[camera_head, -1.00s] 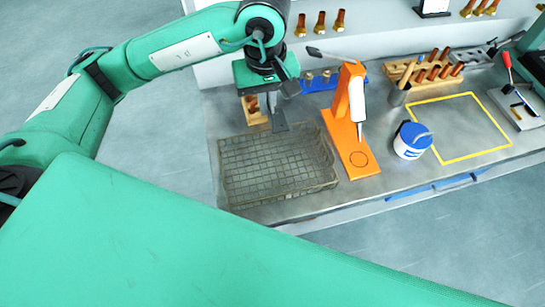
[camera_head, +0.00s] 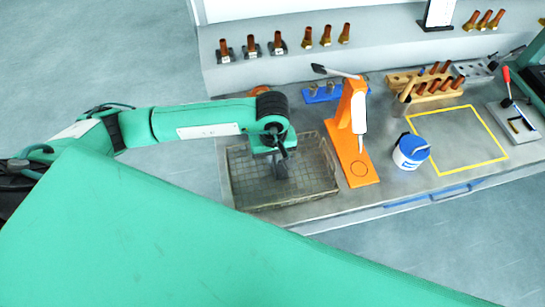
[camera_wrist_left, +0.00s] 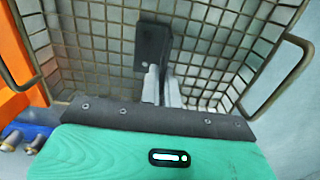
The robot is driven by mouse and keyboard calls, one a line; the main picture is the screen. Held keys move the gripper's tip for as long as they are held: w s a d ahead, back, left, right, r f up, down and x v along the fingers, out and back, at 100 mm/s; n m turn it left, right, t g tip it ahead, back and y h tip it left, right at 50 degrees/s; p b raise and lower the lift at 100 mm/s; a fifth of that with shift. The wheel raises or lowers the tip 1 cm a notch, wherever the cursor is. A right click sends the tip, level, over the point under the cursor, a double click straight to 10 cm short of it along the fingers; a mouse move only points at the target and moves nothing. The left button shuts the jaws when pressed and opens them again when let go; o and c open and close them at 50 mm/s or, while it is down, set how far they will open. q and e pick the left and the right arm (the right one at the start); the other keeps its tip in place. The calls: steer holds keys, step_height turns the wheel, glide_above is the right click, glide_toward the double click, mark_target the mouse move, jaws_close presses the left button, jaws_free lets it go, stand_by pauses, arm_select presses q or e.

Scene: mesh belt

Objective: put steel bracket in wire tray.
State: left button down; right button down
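The wire tray (camera_head: 330,185) is a shallow mesh basket at the left end of the bench; its mesh and side handles fill much of the left wrist view (camera_wrist_left: 95,45). My left gripper (camera_head: 281,172) reaches down over the middle of the tray. In the left wrist view its fingers (camera_wrist_left: 161,82) are close together on the steel bracket (camera_wrist_left: 152,45), a dark flat plate with the mesh behind it. Whether the bracket touches the tray floor is hard to tell. My arm hides part of the tray in the head view. My right gripper is not in view.
An orange stand (camera_head: 352,150) with a white tool is close to the tray's right side. A white tub with a blue lid (camera_head: 411,151) and a yellow-outlined area (camera_head: 458,140) lie further right. A blue holder (camera_head: 322,94) is behind the tray.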

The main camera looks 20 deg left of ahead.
arm_select(q)
steer(key=shift+f, duration=1)
steer(key=c, duration=1.8)
jaws_free()
steer(key=shift+r, duration=0.1)
steer(key=shift+o, duration=0.8)
steer(key=shift+r, duration=0.45)
step_height(320, 180, up, 10)
steer(key=b, duration=0.4)
steer(key=shift+r, duration=0.7)
